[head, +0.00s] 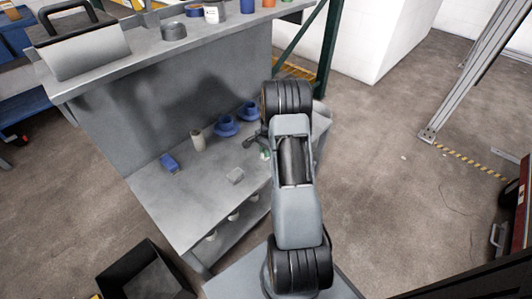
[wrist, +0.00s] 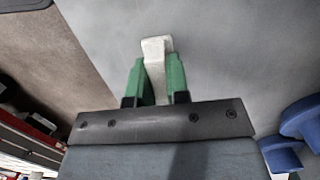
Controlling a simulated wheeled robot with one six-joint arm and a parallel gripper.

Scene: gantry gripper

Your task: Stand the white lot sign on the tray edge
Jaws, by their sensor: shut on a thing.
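My gripper (wrist: 156,78) has green fingers, shut on a white, flat, narrow piece, the white lot sign (wrist: 155,52). The sign sticks out past the fingertips in the wrist view, over a grey surface. In the head view my gripper (head: 265,153) is low over the right part of the grey bench shelf (head: 195,205), partly hidden by my arm. I cannot make out the sign there, nor whether it touches the surface. I cannot pick out the tray with certainty in either view.
A small grey block (head: 235,176), a blue box (head: 169,162), a cream cylinder (head: 197,139) and blue flanged parts (head: 227,126) stand on the shelf. The blue parts also show in the wrist view (wrist: 302,118). A black bin (head: 150,275) stands on the floor in front.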

